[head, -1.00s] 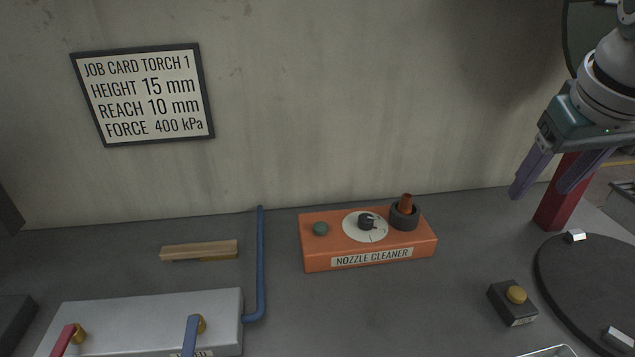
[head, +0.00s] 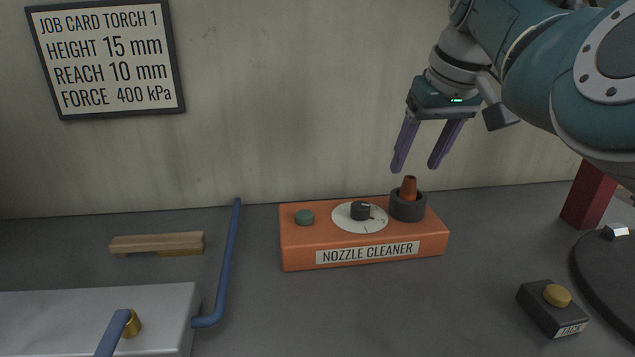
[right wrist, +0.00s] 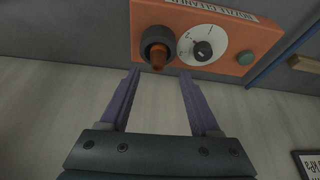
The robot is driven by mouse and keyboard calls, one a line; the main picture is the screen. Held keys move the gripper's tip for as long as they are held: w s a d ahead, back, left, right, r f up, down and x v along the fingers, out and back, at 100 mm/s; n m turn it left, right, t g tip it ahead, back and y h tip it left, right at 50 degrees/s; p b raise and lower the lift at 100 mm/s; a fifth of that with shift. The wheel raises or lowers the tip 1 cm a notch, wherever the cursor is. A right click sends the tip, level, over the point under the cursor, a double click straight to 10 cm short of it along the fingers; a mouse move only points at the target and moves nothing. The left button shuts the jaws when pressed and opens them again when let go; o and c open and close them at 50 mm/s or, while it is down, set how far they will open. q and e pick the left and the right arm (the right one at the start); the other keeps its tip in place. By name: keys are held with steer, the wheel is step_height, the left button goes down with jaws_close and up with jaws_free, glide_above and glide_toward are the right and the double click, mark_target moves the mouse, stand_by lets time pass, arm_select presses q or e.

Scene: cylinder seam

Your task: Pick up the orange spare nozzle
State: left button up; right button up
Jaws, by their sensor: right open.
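The orange nozzle (head: 409,188) stands upright in a dark round holder (head: 407,207) on top of the orange nozzle cleaner box (head: 297,246). In the right wrist view the nozzle (right wrist: 158,57) shows ahead of the fingertips, roughly between their lines. My right gripper (head: 414,167) is open and empty, with its purple fingers pointing down just above the nozzle. The fingers do not appear to touch it. In the right wrist view the gripper (right wrist: 158,72) has clear space between its fingers. My left gripper is not in view.
The box carries a dial (head: 361,212) and a green button (head: 304,217). A wooden-handled brush (head: 157,243) and a blue pipe (head: 229,262) are to the left. The wall stands close behind.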

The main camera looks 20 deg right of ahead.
mark_target(411, 178)
steer(key=shift+b+x, duration=0.5)
steer(key=shift+x, duration=1.5)
steer(key=shift+s+d, duration=0.1)
steer(key=shift+d, duration=0.05)
jaws_close()
